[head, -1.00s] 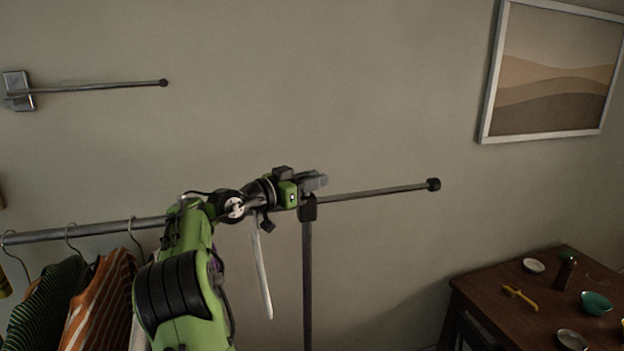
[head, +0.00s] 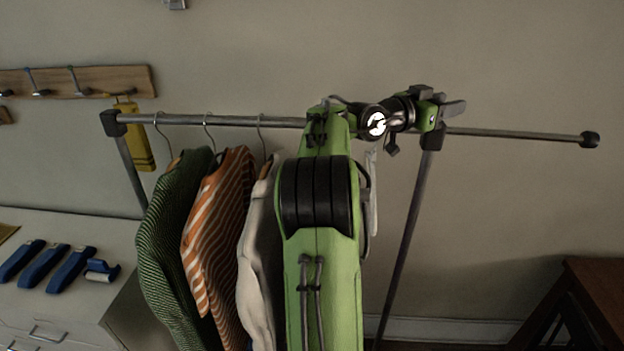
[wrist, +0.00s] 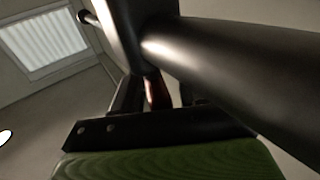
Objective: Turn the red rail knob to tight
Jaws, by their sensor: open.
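The red rail knob (wrist: 155,92) shows as a small dark red piece in the wrist view, below the thick dark rail (wrist: 240,75). It sits between the dark fingers of my gripper (wrist: 153,98). I cannot tell whether the fingers touch it. In the head view my gripper (head: 452,112) is open at the right upper corner of the clothes rack, where the rail (head: 520,134) meets the right post (head: 408,235). There the knob is hidden by my gripper and the corner fitting. The knob's turn position cannot be read.
A green striped garment (head: 172,225), an orange striped one (head: 218,225) and a pale one (head: 258,235) hang left of my arm. A drawer cabinet (head: 75,225) with blue tools stands at left. A wooden table (head: 597,290) is at lower right.

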